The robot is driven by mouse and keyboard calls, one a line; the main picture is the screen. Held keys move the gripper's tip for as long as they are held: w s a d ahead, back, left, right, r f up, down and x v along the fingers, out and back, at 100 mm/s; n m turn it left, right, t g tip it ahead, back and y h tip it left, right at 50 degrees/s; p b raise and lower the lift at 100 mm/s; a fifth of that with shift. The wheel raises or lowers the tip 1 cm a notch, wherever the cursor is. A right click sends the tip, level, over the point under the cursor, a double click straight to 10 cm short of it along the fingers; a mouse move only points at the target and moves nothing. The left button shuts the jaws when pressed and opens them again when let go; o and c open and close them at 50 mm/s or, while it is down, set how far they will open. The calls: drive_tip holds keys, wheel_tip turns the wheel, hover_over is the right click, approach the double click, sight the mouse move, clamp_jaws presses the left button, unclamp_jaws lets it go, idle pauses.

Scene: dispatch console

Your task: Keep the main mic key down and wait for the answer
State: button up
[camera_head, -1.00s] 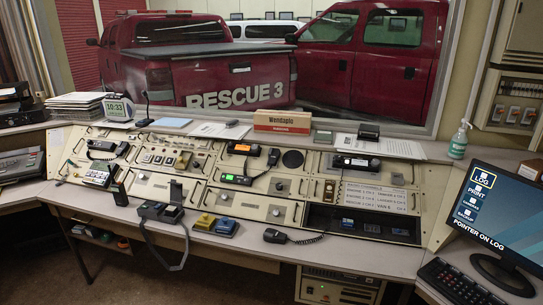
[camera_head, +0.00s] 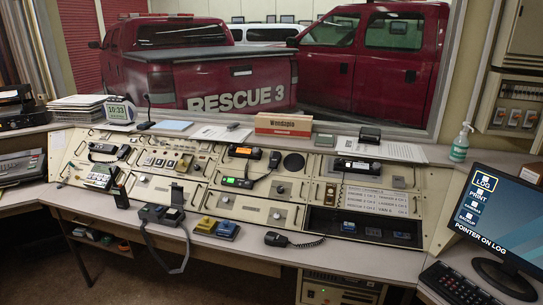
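My gripper is not in view. A black hand microphone (camera_head: 276,239) lies on the front ledge of the dispatch console (camera_head: 262,209), its coiled cord running right to the dark lower bay. A thin black gooseneck microphone (camera_head: 147,107) stands on the console's top ledge at the left. Another small handset (camera_head: 274,159) hangs beside the radio with an amber display (camera_head: 243,151). Blue (camera_head: 227,230) and yellow (camera_head: 206,224) pedal-like blocks sit on the front ledge. I cannot tell which microphone is the main one, and no key's position can be made out.
A belt-like strap hangs from a dark device (camera_head: 160,214) over the front edge. A monitor (camera_head: 495,215) reading "POINTER ON LOG" and a keyboard (camera_head: 460,286) stand at right.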

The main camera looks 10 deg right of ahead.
clamp_jaws()
idle(1.1)
